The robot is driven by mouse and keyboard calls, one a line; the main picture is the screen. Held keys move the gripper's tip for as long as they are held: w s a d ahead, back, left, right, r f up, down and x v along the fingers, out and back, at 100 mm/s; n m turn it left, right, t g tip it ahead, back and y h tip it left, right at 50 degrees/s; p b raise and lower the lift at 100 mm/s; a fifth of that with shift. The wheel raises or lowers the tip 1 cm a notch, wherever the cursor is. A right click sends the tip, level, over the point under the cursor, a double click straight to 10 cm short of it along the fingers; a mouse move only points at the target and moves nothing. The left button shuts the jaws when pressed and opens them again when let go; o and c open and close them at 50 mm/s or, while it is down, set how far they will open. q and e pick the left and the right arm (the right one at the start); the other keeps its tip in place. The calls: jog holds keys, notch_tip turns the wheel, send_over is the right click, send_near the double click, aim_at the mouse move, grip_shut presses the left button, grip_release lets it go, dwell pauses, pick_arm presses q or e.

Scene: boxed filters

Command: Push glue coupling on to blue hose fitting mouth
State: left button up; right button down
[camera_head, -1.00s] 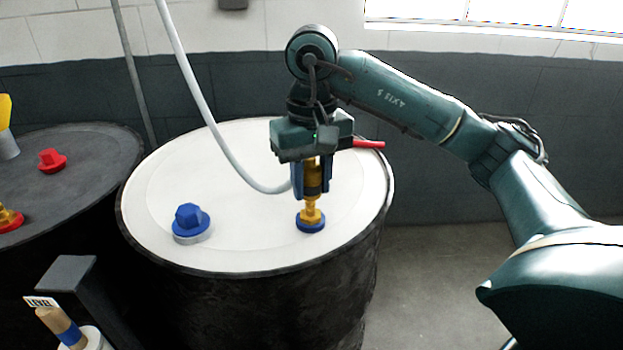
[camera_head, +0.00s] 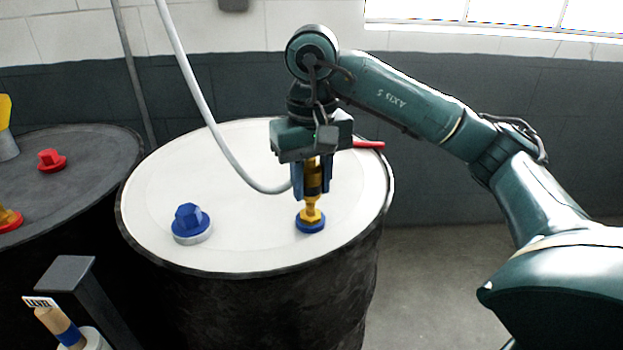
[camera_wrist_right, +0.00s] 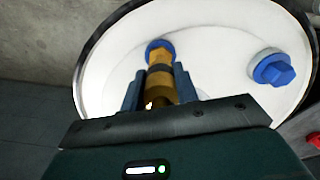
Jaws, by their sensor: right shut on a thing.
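My right gripper (camera_head: 311,178) is shut on the brass-coloured glue coupling (camera_head: 313,178), which has a dark band and hangs upright below the jaws. The white hose (camera_head: 215,130) runs down to the gripper. The coupling's lower end meets the brass stub on the blue hose fitting (camera_head: 311,226) on the white drum lid. I cannot tell how deeply they are joined. The right wrist view shows the coupling (camera_wrist_right: 160,82) between the two fingers, in line with the blue ring of the fitting (camera_wrist_right: 159,46). My left gripper is not in view.
A blue hexagonal cap (camera_head: 190,219) stands on the white drum lid (camera_head: 250,240) left of the fitting. A dark drum with a red cap (camera_head: 52,160) stands at left. A red rod (camera_head: 369,144) shows behind the gripper. A level marker (camera_head: 56,322) stands front left.

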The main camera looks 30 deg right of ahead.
aim_at(311, 201)
jog(key=shift+f, duration=0.1)
jog(key=shift+f+b, duration=0.35)
jog(key=shift+b, duration=0.05)
jog(key=shift+f, duration=0.2)
jog(key=shift+f+b, duration=1.4)
jog(key=shift+b, duration=0.05)
jog(key=c, duration=1)
grip_release()
